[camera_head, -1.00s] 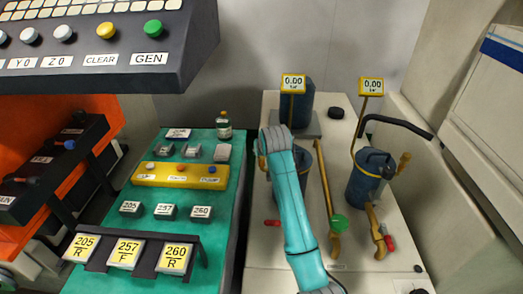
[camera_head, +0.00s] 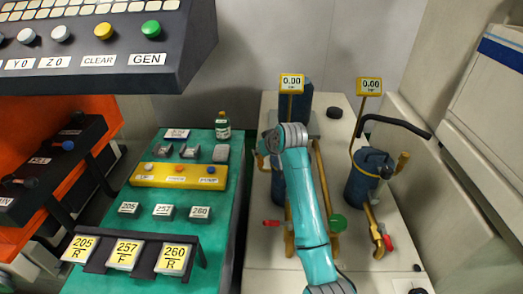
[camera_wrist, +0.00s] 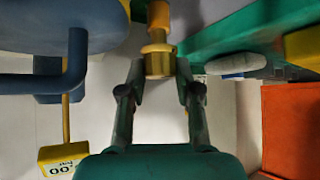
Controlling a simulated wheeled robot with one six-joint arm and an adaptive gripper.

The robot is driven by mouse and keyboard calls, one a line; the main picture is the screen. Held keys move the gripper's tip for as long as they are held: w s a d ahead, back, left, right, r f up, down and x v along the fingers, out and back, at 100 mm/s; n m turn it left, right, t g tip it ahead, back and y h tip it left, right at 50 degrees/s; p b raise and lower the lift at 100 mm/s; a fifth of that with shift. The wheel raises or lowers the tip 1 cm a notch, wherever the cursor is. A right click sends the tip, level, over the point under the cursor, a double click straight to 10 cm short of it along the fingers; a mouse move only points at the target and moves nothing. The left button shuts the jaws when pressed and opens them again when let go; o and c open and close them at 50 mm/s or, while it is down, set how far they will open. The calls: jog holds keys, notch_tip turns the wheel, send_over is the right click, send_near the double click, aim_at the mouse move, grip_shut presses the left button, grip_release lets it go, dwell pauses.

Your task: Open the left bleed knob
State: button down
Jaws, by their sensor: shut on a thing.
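In the wrist view, a brass bleed knob (camera_wrist: 158,62) with a round collar sits beside the blue canister (camera_wrist: 60,22). My gripper (camera_wrist: 160,76) is shut on this knob, one finger against each side. In the head view, my teal arm reaches over the left blue canister (camera_head: 277,186) and covers much of it. My gripper and the left bleed knob are hidden behind the arm there. The knob's turn angle cannot be told. The left yellow gauge (camera_head: 291,83) reads 0.00.
The right blue canister (camera_head: 366,181) has a brass knob (camera_head: 403,160), a black lever (camera_head: 395,124) and a gauge (camera_head: 369,86) reading 0.00. The teal bench (camera_head: 222,245) is left.

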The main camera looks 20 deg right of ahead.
jog(key=c, duration=0.8)
grip_release()
jog(key=v, duration=1.2)
